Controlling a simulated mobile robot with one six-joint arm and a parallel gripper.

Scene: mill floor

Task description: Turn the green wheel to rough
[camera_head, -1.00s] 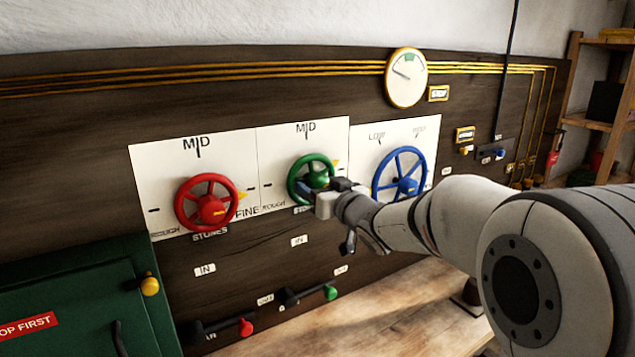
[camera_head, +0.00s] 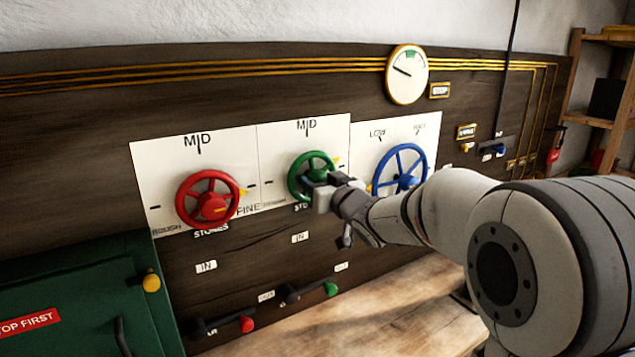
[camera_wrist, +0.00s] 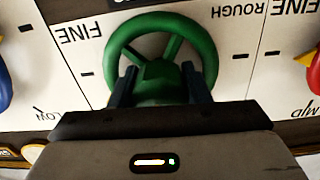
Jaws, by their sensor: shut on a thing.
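The green wheel (camera_head: 293,181) is mounted on a white plate in the middle of the panel. MID is marked above it and a yellow pointer (camera_head: 338,161) shows at its upper right. My gripper (camera_head: 320,187) reaches it from the lower right and covers part of the wheel and its lower right scale. In the wrist view, which is upside down, the dark jaws of my gripper (camera_wrist: 158,82) are shut on the green wheel (camera_wrist: 205,42), one on each side of its hub. ROUGH reads at right and FINE at left there. The lower rim is hidden.
A red wheel (camera_head: 185,205) is close on the left and a blue wheel (camera_head: 421,165) close on the right, behind my arm. Levers with red (camera_head: 247,325) and green (camera_head: 331,290) knobs stick out below. A wooden bench (camera_head: 375,308) lies under the arm.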

